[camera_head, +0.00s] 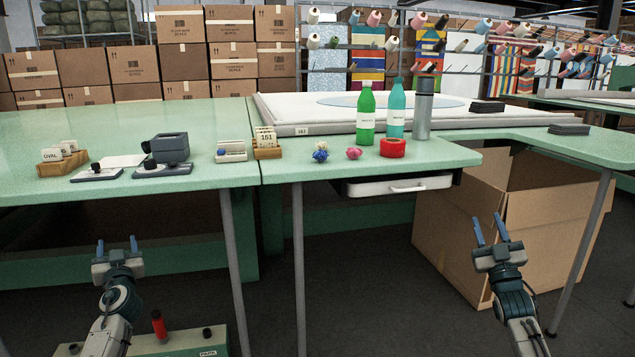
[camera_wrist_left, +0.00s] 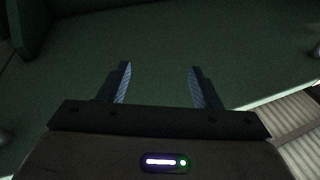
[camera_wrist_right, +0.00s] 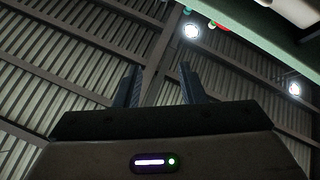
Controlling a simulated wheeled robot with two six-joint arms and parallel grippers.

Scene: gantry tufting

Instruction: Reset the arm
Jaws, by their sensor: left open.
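My left gripper (camera_head: 117,245) is at the lower left of the head view, in front of and below the table edge. Its blue fingers are spread and empty; the left wrist view shows them apart (camera_wrist_left: 160,85) over a dark green surface. My right gripper (camera_head: 489,230) is at the lower right, in front of the cardboard box and below the table top. Its fingers are apart with nothing between them, as the right wrist view also shows (camera_wrist_right: 160,85), facing the ceiling.
Green tables (camera_head: 215,188) carry small card holders (camera_head: 267,144), a grey device (camera_head: 169,149), a green bottle (camera_head: 366,118), a teal bottle (camera_head: 396,110), a grey flask (camera_head: 423,108) and a red ring (camera_head: 392,148). An open cardboard box (camera_head: 545,215) stands under the right side. Floor between the grippers is mostly clear.

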